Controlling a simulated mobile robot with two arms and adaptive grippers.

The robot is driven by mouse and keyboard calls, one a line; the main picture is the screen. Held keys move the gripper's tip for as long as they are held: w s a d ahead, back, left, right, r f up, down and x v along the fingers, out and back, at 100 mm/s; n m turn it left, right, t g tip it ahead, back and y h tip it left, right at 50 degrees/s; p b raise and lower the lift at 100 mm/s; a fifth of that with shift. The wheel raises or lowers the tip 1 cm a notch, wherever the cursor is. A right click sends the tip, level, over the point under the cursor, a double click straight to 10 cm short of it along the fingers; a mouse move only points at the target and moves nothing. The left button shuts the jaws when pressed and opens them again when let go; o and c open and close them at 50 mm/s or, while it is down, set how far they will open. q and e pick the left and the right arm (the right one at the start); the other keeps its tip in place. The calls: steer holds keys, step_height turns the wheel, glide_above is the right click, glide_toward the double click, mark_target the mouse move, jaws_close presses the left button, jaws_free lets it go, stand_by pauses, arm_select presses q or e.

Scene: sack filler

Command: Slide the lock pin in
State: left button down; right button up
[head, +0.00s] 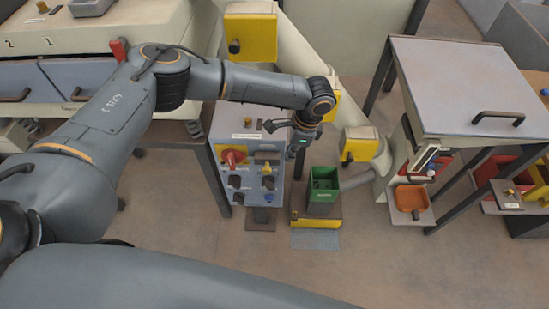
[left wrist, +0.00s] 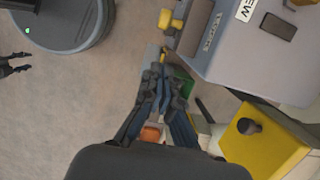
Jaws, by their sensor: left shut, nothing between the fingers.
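My left gripper (head: 299,148) hangs in front of the control box, above and left of the green bin. Its closed fingers also show in the left wrist view (left wrist: 158,84), with nothing between them. I cannot make out a lock pin for certain. A yellow housing with a dark knob (head: 357,146) stands right of the gripper, apart from it. A yellow housing with a dark knob also shows in the left wrist view (left wrist: 264,140). Dark fingers at the left edge of the left wrist view look like my right gripper (left wrist: 14,65); their opening is unclear.
The grey control box (head: 246,160) has a red switch and several knobs. A green bin (head: 322,184) stands on a yellow-edged platform (head: 316,215). The front floor is clear.

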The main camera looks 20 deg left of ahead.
mark_target(267, 168)
arm_select(q)
steer(key=s+a+f+p, duration=0.1)
steer(key=a+f+p, duration=0.1)
steer(key=a+f, duration=0.2)
steer(key=shift+s+f, duration=0.15)
steer(key=shift+f, duration=0.15)
steer(key=shift+a, duration=0.1)
